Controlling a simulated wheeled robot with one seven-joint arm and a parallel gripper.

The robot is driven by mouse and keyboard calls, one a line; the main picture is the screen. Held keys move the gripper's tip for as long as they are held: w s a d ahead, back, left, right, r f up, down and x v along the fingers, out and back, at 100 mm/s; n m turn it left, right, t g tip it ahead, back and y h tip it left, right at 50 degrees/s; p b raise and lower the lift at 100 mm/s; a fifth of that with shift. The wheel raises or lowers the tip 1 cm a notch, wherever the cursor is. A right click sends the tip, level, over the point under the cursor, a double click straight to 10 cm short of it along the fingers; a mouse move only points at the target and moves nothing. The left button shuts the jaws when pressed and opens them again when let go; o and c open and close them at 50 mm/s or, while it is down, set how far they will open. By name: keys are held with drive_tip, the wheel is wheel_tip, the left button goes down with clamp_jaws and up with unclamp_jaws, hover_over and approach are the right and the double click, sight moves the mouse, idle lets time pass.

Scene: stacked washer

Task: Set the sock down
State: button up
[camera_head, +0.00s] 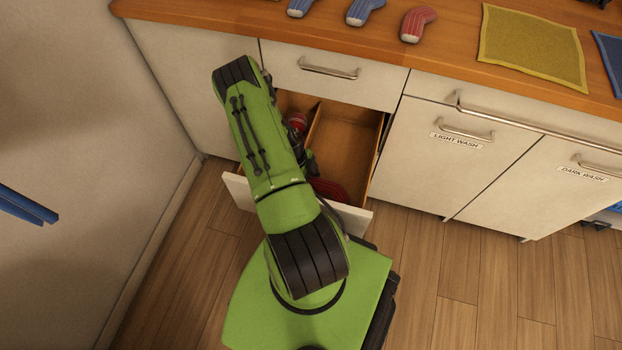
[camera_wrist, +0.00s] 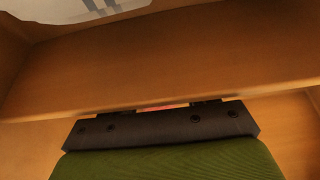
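The drawer (camera_head: 347,136) below the counter is pulled open and has a wooden divider (camera_head: 312,128). My arm reaches down over it and hides much of its left side. A red and white thing, perhaps a sock (camera_head: 297,122), shows beside my arm in the left compartment. A dark red striped thing (camera_head: 328,188) lies near the drawer front. In the wrist view my gripper (camera_wrist: 162,106) is down among wooden drawer walls. A thin reddish sliver shows between its fingers, whose tips are hidden, so I cannot tell if it grips anything.
Two blue socks (camera_head: 364,11) (camera_head: 300,6) and a red sock (camera_head: 417,24) lie on the counter (camera_head: 455,50), left of a yellow cloth (camera_head: 532,48). Closed doors labelled light wash (camera_head: 430,165) and dark wash (camera_head: 540,195) are at the right. A pale patterned thing (camera_wrist: 90,12) shows in the wrist view.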

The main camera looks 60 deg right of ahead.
drive_tip(key=o, duration=0.3)
drive_tip(key=shift+o, duration=0.2)
drive_tip(key=shift+r, duration=0.1)
